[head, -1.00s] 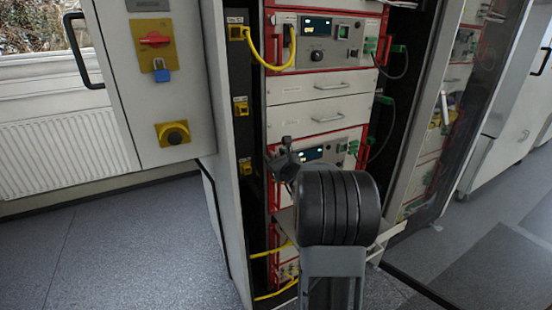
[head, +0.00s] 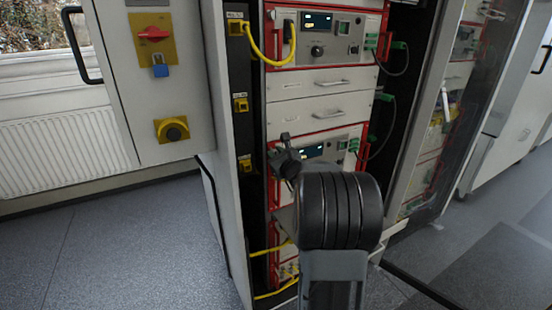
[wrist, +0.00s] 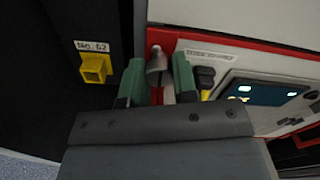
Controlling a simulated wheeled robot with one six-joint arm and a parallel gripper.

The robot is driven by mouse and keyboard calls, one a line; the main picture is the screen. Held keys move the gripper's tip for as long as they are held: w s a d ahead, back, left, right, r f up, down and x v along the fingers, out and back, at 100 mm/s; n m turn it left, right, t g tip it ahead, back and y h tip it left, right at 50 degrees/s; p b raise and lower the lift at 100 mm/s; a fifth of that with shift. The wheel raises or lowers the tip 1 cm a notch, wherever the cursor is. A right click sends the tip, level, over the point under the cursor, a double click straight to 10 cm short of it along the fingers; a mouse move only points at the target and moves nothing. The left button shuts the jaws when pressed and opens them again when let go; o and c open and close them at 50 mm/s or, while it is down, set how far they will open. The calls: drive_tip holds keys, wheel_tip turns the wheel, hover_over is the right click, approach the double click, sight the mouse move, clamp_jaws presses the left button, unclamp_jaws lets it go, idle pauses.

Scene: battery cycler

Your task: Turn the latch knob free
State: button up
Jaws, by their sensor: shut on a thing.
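The latch knob (wrist: 156,62) is a small grey metal knob on the red left edge of a rack unit. In the wrist view it sits between the two green fingers of my gripper (wrist: 159,76), which is shut on it. In the head view my gripper (head: 279,158) is at the left edge of the lower instrument (head: 330,147). There the knob is hidden behind my arm and gripper, and its turn angle cannot be told.
A yellow socket (wrist: 95,67) labelled No. 62 is left of the fingers. A black connector (wrist: 205,77) and a lit display (wrist: 265,95) are to the right. Yellow cables (head: 272,252) hang low in the rack. An open cabinet door (head: 165,80) stands at left.

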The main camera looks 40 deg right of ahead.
drive_tip(key=n+b, duration=1.7)
drive_tip(key=b, duration=0.8)
drive_tip(key=shift+f, duration=0.1)
drive_tip(key=shift+n, duration=0.3)
drive_tip(key=o, duration=0.9)
drive_tip(key=s, duration=0.4)
drive_tip(key=s+a, duration=0.1)
drive_tip(key=s, duration=0.4)
drive_tip(key=s+a, duration=0.1)
drive_tip(key=s, duration=0.3)
drive_tip(key=shift+s+b, duration=0.35)
drive_tip(key=shift+b, duration=0.05)
drive_tip(key=shift+r, duration=0.2)
